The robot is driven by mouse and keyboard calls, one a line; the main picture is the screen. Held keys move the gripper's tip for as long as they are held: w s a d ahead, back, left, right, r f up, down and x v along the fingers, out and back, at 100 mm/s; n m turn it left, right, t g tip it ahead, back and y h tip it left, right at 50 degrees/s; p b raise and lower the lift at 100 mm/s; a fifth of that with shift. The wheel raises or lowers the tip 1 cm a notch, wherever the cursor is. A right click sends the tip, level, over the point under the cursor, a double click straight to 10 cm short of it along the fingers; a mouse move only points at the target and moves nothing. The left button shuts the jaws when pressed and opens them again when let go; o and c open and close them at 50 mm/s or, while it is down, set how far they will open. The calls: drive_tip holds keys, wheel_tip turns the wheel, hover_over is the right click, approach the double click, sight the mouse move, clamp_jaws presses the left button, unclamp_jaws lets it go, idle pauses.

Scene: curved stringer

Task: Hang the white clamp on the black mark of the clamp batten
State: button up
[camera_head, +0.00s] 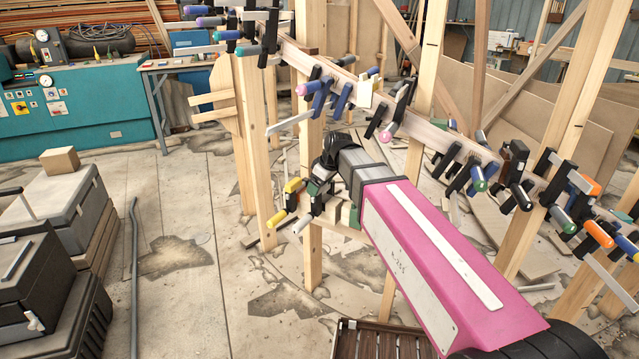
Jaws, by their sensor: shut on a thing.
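My gripper (318,184) is at the end of my pink arm, in the middle of the view. It is shut at the small cluster of clamps on a low wooden batten (343,229). A white clamp handle (302,224) shows just below and left of the jaws, and the jaws appear to hold this clamp. The fingertips are small and partly hidden, so the exact grip is unclear. Yellow-handled clamps (292,185) sit close beside it on the left, and a green one (354,216) on the right. I cannot make out a black mark on the batten.
A curved stringer (440,135) crowded with coloured clamps runs behind and right of my arm. Upright wooden posts (256,150) stand close around the gripper. The left-centre floor is mostly clear.

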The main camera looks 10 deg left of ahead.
drive_tip(key=shift+f, duration=0.65)
drive_tip(key=shift+f, duration=0.15)
drive_tip(key=shift+f, duration=0.4)
drive_tip(key=o, duration=1.3)
drive_tip(key=shift+o, duration=0.2)
drive_tip(key=v, duration=0.7)
drive_tip(key=shift+r, duration=0.25)
drive_tip(key=shift+d, duration=0.1)
drive_tip(key=shift+s, duration=0.15)
